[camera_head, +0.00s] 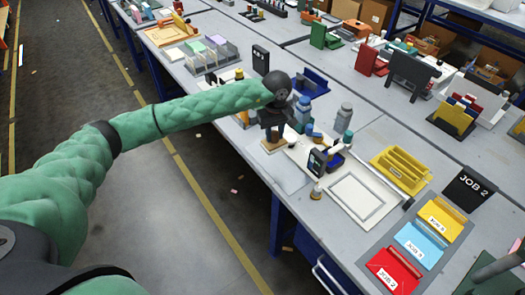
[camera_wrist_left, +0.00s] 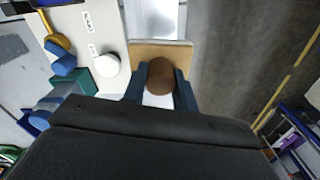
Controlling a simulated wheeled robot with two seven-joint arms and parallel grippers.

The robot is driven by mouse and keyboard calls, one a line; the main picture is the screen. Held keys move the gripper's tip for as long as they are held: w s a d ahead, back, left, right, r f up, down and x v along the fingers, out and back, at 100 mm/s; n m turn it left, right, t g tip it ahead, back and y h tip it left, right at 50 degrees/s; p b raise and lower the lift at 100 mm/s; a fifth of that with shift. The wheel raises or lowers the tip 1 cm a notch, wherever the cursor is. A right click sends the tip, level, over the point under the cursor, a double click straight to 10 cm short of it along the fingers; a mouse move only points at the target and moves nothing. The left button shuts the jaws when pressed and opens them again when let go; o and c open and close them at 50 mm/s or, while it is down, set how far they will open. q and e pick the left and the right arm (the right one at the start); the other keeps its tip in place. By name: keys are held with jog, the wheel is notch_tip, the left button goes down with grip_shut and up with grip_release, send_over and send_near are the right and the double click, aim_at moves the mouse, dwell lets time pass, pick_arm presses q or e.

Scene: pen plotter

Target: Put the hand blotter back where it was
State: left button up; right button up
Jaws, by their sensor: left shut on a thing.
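The hand blotter has a brown round knob (camera_wrist_left: 160,75) and a pale wooden base (camera_wrist_left: 178,52), seen from above in the left wrist view. My left gripper (camera_wrist_left: 160,90) is shut on the knob, with one dark finger on each side. In the head view the wooden base (camera_head: 274,145) shows under my left gripper (camera_head: 272,133), near the bench's front edge. I cannot tell whether the base touches the surface. The gripper hides most of the blotter there. My right gripper is not seen.
The plotter with its white bed (camera_head: 355,195) stands right of the blotter. A yellow rack (camera_head: 402,170), colored job trays (camera_head: 395,270) and a JOB 2 sign (camera_head: 468,190) are farther right. Bottles (camera_head: 344,117) and a blue holder (camera_head: 311,83) stand behind. The floor aisle is in front.

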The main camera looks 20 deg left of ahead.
pick_arm(q)
jog(key=shift+d, duration=0.2)
jog(key=shift+n, duration=0.3)
jog(key=shift+a, duration=0.15)
jog(key=shift+w+a+f+b, duration=0.15)
jog(key=shift+w+a+f, duration=1.25)
jog(key=shift+f, duration=0.45)
jog(key=shift+w+a+f+b, duration=0.15)
jog(key=shift+w+a+f, duration=1.2)
jog(key=shift+f, duration=0.45)
jog(key=shift+w+a+f+b, duration=0.15)
jog(key=shift+w+a+f, duration=1.25)
jog(key=shift+f, duration=0.45)
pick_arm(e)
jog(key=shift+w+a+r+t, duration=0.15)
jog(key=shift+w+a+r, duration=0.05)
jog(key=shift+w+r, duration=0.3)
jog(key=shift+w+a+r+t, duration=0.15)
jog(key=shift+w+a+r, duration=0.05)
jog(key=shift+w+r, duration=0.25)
pick_arm(q)
jog(key=shift+d+f, duration=0.1)
